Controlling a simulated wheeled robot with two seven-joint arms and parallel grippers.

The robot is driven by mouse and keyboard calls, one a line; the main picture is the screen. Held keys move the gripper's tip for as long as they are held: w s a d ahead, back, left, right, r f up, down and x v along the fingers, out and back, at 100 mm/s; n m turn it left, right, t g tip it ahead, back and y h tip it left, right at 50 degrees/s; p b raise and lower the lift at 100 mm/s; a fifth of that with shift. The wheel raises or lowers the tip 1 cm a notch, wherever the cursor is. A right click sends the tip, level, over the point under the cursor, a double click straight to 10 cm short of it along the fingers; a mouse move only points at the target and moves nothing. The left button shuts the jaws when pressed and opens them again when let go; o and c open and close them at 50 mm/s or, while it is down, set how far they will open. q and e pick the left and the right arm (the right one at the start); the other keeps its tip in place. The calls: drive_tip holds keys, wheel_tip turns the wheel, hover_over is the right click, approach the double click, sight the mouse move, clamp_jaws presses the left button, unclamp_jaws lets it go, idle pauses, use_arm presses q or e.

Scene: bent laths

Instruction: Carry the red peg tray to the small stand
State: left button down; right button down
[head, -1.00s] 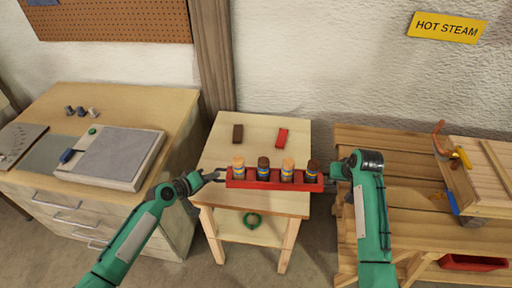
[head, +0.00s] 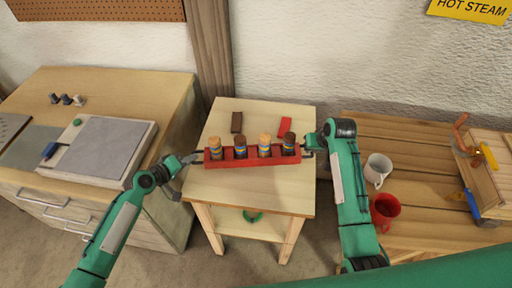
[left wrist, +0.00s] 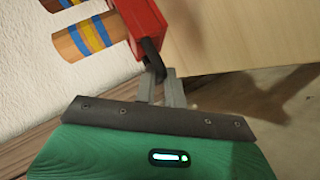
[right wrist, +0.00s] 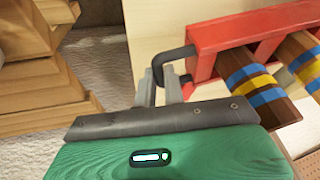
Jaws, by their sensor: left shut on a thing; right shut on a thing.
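The red peg tray (head: 255,161) is a long narrow block holding several upright pegs, light and dark brown with blue and yellow bands. In the head view it is over the top of the small wooden stand (head: 250,195); whether it touches the top I cannot tell. My left gripper (head: 197,157) is shut on the dark handle at the tray's left end, also seen in the left wrist view (left wrist: 152,60). My right gripper (head: 309,152) is shut on the handle at the right end, which shows in the right wrist view (right wrist: 172,58).
A dark brown block (head: 237,122) and a red block (head: 285,127) lie on the stand behind the tray. A green ring (head: 253,216) is on its lower shelf. A drawer cabinet (head: 150,100) stands left. A slatted bench at right holds a white mug (head: 378,170) and red mug (head: 385,209).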

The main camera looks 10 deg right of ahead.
sight(192, 176)
idle(0.4)
